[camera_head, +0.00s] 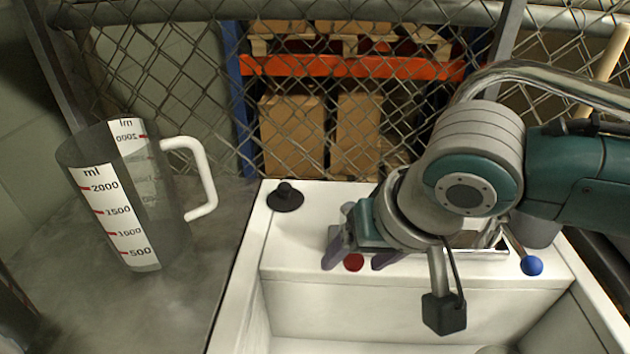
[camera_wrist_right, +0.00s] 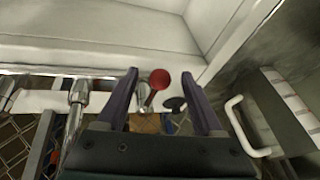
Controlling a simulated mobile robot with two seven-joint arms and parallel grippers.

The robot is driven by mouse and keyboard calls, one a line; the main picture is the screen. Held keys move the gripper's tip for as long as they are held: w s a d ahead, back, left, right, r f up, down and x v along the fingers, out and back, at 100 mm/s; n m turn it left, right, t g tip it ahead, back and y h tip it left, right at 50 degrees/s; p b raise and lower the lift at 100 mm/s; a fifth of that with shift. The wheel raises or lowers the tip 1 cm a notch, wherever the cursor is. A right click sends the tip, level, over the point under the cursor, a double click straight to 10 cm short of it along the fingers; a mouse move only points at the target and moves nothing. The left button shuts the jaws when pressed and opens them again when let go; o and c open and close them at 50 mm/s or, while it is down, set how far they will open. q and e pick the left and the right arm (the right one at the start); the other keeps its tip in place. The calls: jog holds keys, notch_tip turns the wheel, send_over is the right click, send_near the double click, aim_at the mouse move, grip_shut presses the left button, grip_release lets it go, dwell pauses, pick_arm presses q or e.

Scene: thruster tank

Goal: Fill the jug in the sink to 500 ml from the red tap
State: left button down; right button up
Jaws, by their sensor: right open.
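The grey see-through jug (camera_head: 165,210) with a white handle and a red-marked ml scale stands upright on the dark counter, left of the sink (camera_head: 400,290), not in it. Its handle (camera_wrist_right: 240,125) shows in the wrist view. I see no clear water level in it. The red tap knob (camera_head: 353,262) is at the sink's back ledge. My right gripper (camera_head: 352,266) is open, with one finger on each side of the red knob (camera_wrist_right: 159,79); I cannot tell whether they touch it. The spout is mostly hidden behind my right arm. My left gripper is out of view.
A blue tap knob (camera_head: 531,266) is at the right of the ledge. A black stopper-like piece (camera_head: 285,196) sits on its left back corner. A wire fence (camera_head: 190,90) stands behind, with shelved boxes (camera_head: 292,130) beyond. The sink's visible left part looks empty.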

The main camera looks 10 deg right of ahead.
grip_shut()
dwell(0.5)
